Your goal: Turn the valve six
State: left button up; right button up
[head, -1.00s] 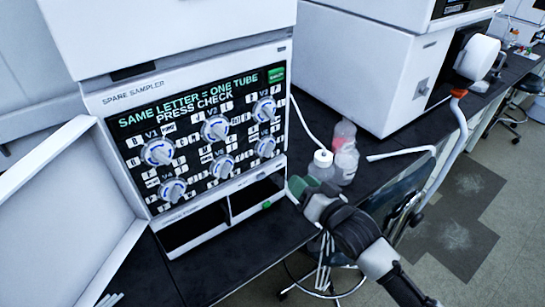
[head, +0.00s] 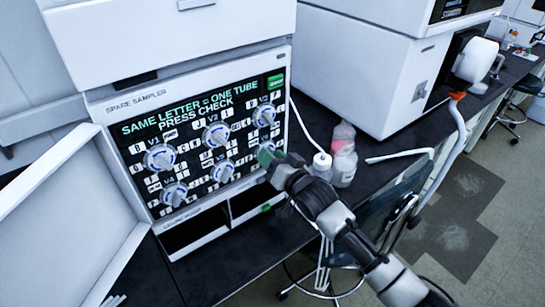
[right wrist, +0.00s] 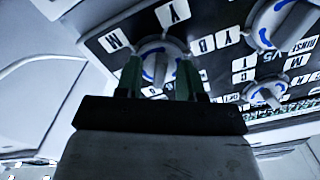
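The sampler's dark panel (head: 190,128) carries several white round valve knobs with blue marks. Valve six is the lower-right knob, mostly hidden behind my right gripper in the head view; it shows in the right wrist view (right wrist: 157,64). My right gripper (head: 268,156) is at the panel, its green fingers in front of that knob. In the right wrist view the fingers are spread, one on each side of the knob's raised grip; I cannot tell whether they touch it. My left gripper is not in view.
Valve five (head: 222,171) is just left of my right gripper, and valve three (head: 264,115) is above it. Bottles (head: 344,152) stand on the dark bench to the right. An open white door (head: 75,220) stands at the left of the sampler.

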grip_shut()
jog(key=shift+n, duration=0.3)
jog(key=n, duration=1.1)
dwell(0.4)
jog(key=shift+n, duration=0.3)
grip_release()
